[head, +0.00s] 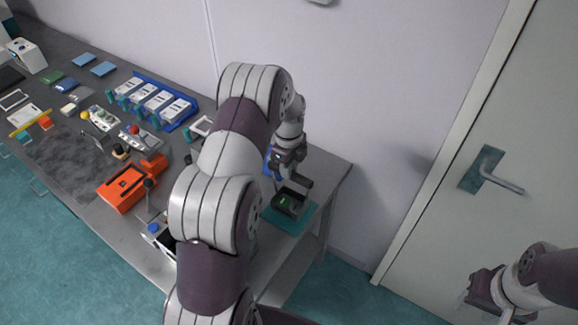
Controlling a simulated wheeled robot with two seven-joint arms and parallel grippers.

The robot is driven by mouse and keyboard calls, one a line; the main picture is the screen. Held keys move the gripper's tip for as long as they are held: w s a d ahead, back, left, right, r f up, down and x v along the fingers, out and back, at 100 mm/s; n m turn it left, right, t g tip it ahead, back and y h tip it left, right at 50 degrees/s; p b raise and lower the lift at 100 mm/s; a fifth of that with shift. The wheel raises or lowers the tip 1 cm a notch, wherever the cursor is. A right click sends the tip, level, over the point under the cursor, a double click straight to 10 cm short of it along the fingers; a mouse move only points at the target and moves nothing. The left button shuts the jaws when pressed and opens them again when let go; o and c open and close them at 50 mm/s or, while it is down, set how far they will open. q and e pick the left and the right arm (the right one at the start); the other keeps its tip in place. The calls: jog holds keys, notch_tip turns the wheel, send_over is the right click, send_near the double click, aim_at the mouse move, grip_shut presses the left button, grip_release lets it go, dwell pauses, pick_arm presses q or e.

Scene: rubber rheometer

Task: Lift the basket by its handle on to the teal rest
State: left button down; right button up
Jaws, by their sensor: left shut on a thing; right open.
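The basket (286,207) is a small dark open box with something green inside. It is at the right end of the bench, over the teal rest (303,221), a flat teal square. I cannot tell whether the basket touches the rest or hangs just above it. My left gripper (292,183) is directly above the basket, pointing down, and shut on its handle, which the fingers mostly hide. My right gripper (480,291) is open and empty at the lower right, away from the bench in front of the door.
An orange device (122,190), a blue rack (184,112) with white units and several small items stand on the grey bench (60,160). My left arm hides the bench's middle right. A door with a handle (490,172) is at the right.

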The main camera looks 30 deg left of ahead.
pick_arm(q)
jog(key=shift+f+b, duration=0.45)
jog(key=shift+f, duration=0.2)
dwell(0.5)
jog(key=c, duration=0.9)
grip_release()
jog(key=shift+r, duration=0.25)
notch_tip(320, 180, up, 6)
jog(key=b, duration=0.2)
jog(key=shift+w+r+b, duration=0.1)
jog(key=shift+b, duration=0.3)
notch_tip(320, 180, up, 6)
jog(key=p, duration=0.4)
